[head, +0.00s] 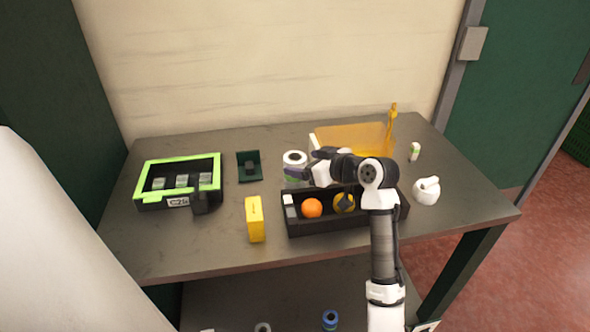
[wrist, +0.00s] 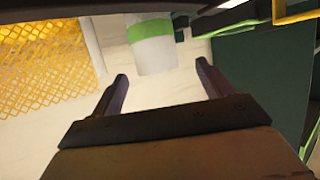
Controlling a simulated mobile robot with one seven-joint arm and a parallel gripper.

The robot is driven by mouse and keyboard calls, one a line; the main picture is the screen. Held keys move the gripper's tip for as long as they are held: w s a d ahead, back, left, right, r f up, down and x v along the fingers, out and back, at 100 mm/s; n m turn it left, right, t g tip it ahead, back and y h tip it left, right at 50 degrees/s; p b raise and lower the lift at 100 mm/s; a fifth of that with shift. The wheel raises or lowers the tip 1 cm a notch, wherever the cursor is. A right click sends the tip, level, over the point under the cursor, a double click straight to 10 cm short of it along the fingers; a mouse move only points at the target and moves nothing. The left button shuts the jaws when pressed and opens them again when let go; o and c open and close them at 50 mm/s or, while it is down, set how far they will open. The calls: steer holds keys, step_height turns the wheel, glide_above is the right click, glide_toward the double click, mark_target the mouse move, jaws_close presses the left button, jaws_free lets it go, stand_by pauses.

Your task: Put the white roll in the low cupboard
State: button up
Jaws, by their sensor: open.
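The white roll (head: 295,158) stands upright on the table, left of the orange mesh crate, with its dark hole facing up. In the wrist view it appears as a white cylinder (wrist: 153,52) with a green band, ahead of the fingers, the picture looking upside down. My gripper (head: 309,163) is open and points left, close to the roll; its fingers (wrist: 162,72) are spread and empty. In the head view they hide the roll's lower part. A shelf space (head: 260,292) lies under the tabletop; I cannot tell whether it is the low cupboard.
A black tray (head: 335,225) with an orange (head: 312,208) is below my wrist. The orange mesh crate (head: 365,138) stands behind it. A yellow box (head: 254,219), dark green holder (head: 248,167) and lime-rimmed crate (head: 150,198) are left. A white pot (head: 426,191) is right. A blue roll (head: 330,319) lies below.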

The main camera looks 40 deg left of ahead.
mark_target(300, 160)
steer(key=p+x, duration=0.1)
steer(key=x, duration=0.1)
steer(key=p+x, duration=0.1)
steer(key=x, duration=0.1)
steer(key=shift+w+a+f, duration=0.1)
steer(key=shift+w+a, duration=0.2)
steer(key=c, duration=1.2)
